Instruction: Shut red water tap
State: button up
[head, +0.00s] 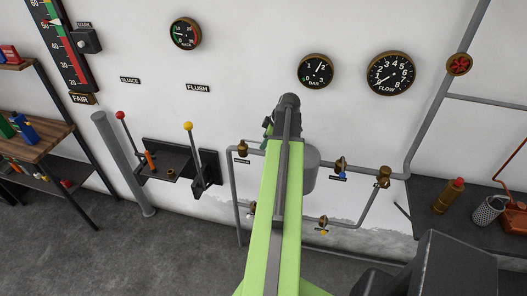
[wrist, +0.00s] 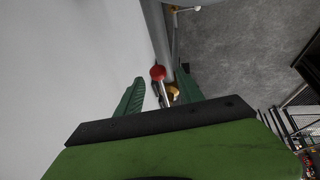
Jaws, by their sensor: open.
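A red round handwheel (head: 459,64) sits on the grey pipe at the upper right of the head view. Several brass taps are on the pipework behind my arm, one with a blue handle (head: 341,170) and one with a yellow handle (head: 323,229). My arm hides part of that pipework, so I cannot tell whether another red tap is there. My gripper (wrist: 161,84) is open in the wrist view, its two green fingers apart. A red ball knob (wrist: 158,72) appears between them; I cannot tell its distance. The handwheel is well to the right of my arm.
A red-knobbed lever (head: 120,115) and a yellow-knobbed lever (head: 188,126) stand at left on a dark bracket. Gauges hang above. A dark bench (head: 431,218) at right bears a brass bottle and a mesh cup. A wooden shelf (head: 37,143) is at far left.

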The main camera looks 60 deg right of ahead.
jog(key=shift+w+f, duration=0.25)
jog(key=shift+f, duration=0.25)
jog(key=shift+c, duration=0.3)
grip_shut()
dwell(0.8)
